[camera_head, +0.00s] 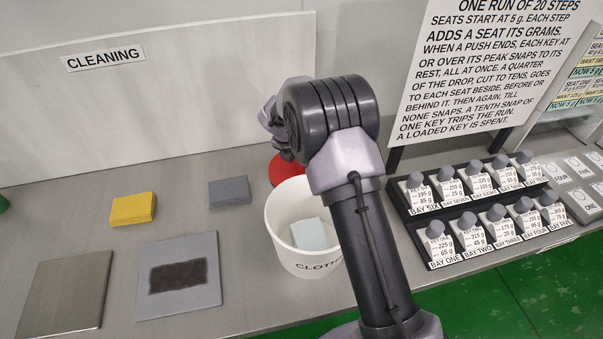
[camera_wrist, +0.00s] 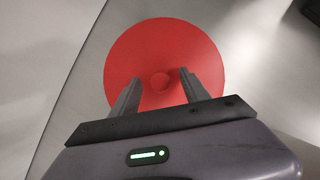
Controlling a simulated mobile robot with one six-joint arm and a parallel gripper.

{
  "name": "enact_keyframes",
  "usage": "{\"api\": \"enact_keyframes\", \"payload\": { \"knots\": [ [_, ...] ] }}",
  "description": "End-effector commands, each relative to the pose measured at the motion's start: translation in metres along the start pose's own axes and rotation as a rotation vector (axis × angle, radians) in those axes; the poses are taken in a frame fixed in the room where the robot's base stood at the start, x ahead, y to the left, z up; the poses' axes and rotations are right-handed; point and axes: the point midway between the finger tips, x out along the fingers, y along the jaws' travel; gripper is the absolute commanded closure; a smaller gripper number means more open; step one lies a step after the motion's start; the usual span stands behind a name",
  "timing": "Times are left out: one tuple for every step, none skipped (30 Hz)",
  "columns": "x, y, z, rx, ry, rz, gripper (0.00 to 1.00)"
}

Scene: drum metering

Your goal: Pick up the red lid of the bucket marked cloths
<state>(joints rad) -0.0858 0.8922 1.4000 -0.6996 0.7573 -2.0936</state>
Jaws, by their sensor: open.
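The red lid (camera_head: 283,171) lies on the table behind the white bucket marked cloths (camera_head: 285,251), partly hidden by the bucket and my arm. In the wrist view the lid (camera_wrist: 165,55) is a round red disc with a small knob (camera_wrist: 160,82) at its middle. My gripper (camera_wrist: 160,84) is open above the lid, with one finger on each side of the knob. I cannot tell whether the fingers touch the lid. In the head view my arm hides most of the gripper. The bucket is open, and a pale cloth or block (camera_head: 309,235) lies in it.
A yellow sponge (camera_head: 133,208), a grey block (camera_head: 229,191), a stained plate (camera_head: 178,276) and a bare metal plate (camera_head: 66,292) lie to the left. A CLEANING panel (camera_head: 200,85) stands behind. Racks of knobbed keys (camera_head: 480,207) stand to the right.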

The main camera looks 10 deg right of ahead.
Motion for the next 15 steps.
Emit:
{"api": "enact_keyframes", "payload": {
  "knots": [
    [-0.002, 0.0003, 0.0007, 0.0, -0.001, 0.001, 0.46],
    [-0.0022, 0.0003, 0.0008, 0.0, 0.0, 0.001, 0.46],
    [-0.0023, 0.0002, 0.0007, 0.0, 0.0, 0.001, 0.48],
    [-0.0024, 0.0003, 0.0007, 0.0, 0.0, 0.001, 0.54],
    [-0.0024, 0.0002, 0.0007, 0.0, 0.0, 0.0, 0.6],
    [-0.0025, 0.0002, 0.0007, 0.0, 0.0, 0.0, 0.68],
    [-0.0025, 0.0002, 0.0006, 0.0, 0.0, 0.0, 0.74],
    [-0.0025, 0.0002, 0.0006, 0.0, 0.0, 0.0, 0.8],
    [-0.0024, 0.0002, 0.0006, 0.0, 0.0, 0.0, 0.88],
    [-0.0025, 0.0002, 0.0006, 0.0, 0.0, 0.0, 0.94],
    [-0.0024, 0.0002, 0.0006, 0.0, 0.0, 0.0, 0.99],
    [-0.0024, 0.0002, 0.0005, 0.0, 0.0, 0.0, 1.0],
    [-0.0024, 0.0002, 0.0005, 0.0, 0.0, 0.0, 1.0],
    [-0.0024, 0.0002, 0.0005, 0.0, 0.0, 0.0, 1.0],
    [-0.0026, 0.0003, 0.0007, 0.0, 0.0, 0.001, 1.0]
  ]
}}
